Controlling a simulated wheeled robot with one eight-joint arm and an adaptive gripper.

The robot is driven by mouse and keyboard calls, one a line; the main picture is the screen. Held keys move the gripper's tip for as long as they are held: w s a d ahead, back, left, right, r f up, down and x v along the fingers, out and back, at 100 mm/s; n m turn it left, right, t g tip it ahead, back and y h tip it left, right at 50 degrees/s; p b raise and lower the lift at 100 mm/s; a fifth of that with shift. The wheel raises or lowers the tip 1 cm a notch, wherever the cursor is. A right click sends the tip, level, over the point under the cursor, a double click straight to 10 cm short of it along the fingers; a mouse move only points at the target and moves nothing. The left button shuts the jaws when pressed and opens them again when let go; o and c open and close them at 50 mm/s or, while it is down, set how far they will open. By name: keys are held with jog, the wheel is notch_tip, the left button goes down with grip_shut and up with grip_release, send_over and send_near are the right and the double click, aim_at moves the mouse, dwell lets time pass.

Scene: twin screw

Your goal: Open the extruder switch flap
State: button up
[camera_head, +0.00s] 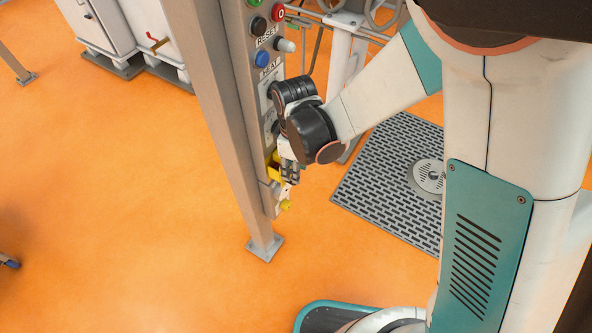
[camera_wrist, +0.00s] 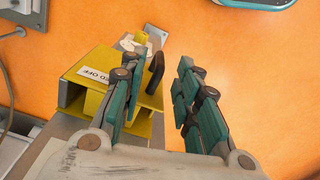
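The extruder switch is a yellow housing on the panel post, with a white label reading "...ED OFF" in the wrist view. Its top plate, seemingly the flap (camera_wrist: 140,93), lies flat over the housing; whether it is shut is unclear. A black upright handle (camera_wrist: 155,74) stands at its right edge. My gripper (camera_wrist: 157,64) is open, one teal-padded finger on each side of the handle, with no clear grip on it. The left finger overlaps the yellow top in view; contact cannot be told. In the head view my gripper (camera_head: 290,172) hides most of the yellow housing (camera_head: 273,166).
The panel post (camera_head: 222,120) carries several buttons above, including a blue one (camera_head: 262,58). A smaller yellow part (camera_head: 285,205) with a white tag sits below the switch. A floor grate (camera_head: 385,175) lies right of the post.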

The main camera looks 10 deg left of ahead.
notch_tip(320, 180, down, 5)
jog(key=shift+f+b, duration=0.1)
jog(key=shift+b, duration=0.7)
grip_shut()
